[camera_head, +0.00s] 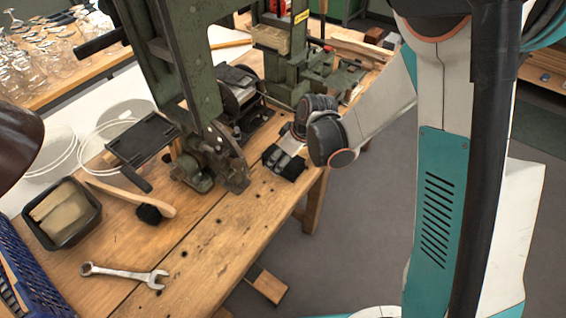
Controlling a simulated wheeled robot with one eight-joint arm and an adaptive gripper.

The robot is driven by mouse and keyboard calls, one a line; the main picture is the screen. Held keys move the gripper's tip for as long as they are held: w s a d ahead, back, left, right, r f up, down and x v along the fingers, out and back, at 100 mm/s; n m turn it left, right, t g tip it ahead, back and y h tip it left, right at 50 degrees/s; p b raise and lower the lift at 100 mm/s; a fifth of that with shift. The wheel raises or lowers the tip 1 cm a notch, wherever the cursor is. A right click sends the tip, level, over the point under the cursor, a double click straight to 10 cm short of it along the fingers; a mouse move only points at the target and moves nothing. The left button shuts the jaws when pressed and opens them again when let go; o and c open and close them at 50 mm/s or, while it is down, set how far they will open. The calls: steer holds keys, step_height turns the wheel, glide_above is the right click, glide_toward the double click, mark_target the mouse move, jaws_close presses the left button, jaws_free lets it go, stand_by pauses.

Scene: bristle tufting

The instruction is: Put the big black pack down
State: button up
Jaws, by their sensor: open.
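My gripper (283,161) hangs low over the right edge of the wooden workbench (215,262), just right of the green tufting machine (178,60). Its dark fingertips are apart, and I see nothing held between them. I cannot make out a big black pack for certain. The dark shapes at the gripper look like its own fingers, and a pack there could be hidden by the wrist. I cannot tell whether the fingertips touch the bench.
A wooden brush (130,200) with a black tuft, a spanner (125,273), a black tray (88,226) with light blocks and a blue crate (28,262) are on the left. A second green machine (280,58) stands behind. The front bench is mostly clear.

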steer(key=shift+f+b, duration=0.25)
steer(key=shift+b, duration=0.1)
stand_by(0.4)
steer(key=c, duration=1.4)
steer(key=shift+o, duration=0.2)
steer(key=shift+r, duration=0.1)
